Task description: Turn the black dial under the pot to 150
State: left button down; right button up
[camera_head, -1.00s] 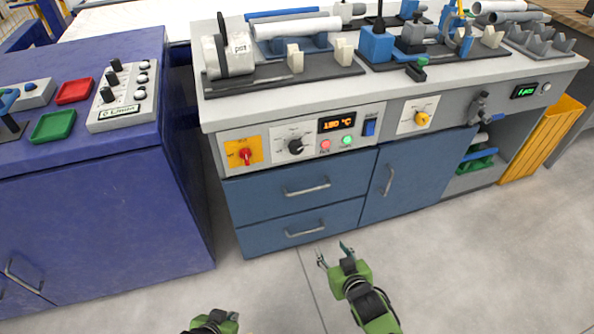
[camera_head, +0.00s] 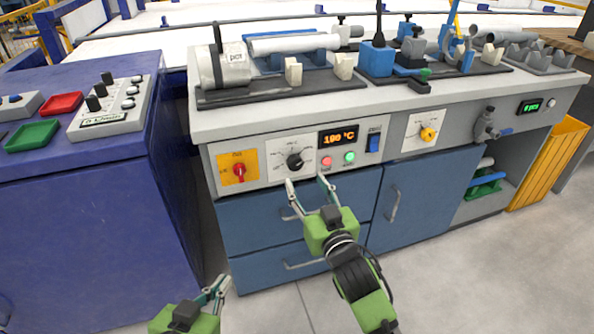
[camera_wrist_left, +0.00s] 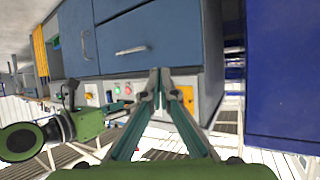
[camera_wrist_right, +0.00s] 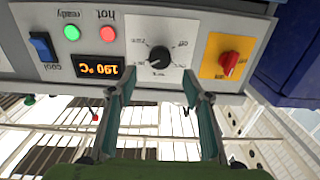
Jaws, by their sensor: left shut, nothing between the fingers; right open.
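The black dial (camera_head: 294,161) sits on a white plate on the bench's front panel, below the grey pot (camera_head: 222,68). It also shows in the right wrist view (camera_wrist_right: 160,57). The display (camera_head: 338,137) beside it appears to read 190 °C; it also shows in the right wrist view (camera_wrist_right: 96,72). My right gripper (camera_head: 305,181) is open and empty, just in front of and below the dial. In the right wrist view its fingertips (camera_wrist_right: 158,78) are spread to either side of the dial, apart from it. My left gripper (camera_head: 222,286) is shut and empty, low at the front left; its fingertips meet in the left wrist view (camera_wrist_left: 160,76).
A red switch on a yellow plate (camera_head: 238,169) is left of the dial. Red and green buttons (camera_head: 338,159) and a blue switch (camera_head: 373,142) are to its right. A blue cabinet (camera_head: 90,220) stands at left. Pipes and fixtures lie on the bench top.

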aim_at(296, 166)
jog(key=b+x, duration=0.1)
jog(key=x, duration=0.6)
jog(key=shift+f+b, duration=0.15)
jog(key=shift+b, duration=0.2)
jog(key=shift+w+a, duration=0.1)
jog(key=shift+w, duration=0.25)
pick_arm(q)
jog(key=w+d+r+t+h, duration=0.1)
jog(key=r+t, duration=0.4)
jog(key=r, duration=0.5)
jog(key=shift+w+d+r+h, duration=0.25)
jog(key=shift+w+d+h, duration=0.25)
jog(key=shift+w, duration=0.6)
pick_arm(e)
jog(key=c, duration=1.1)
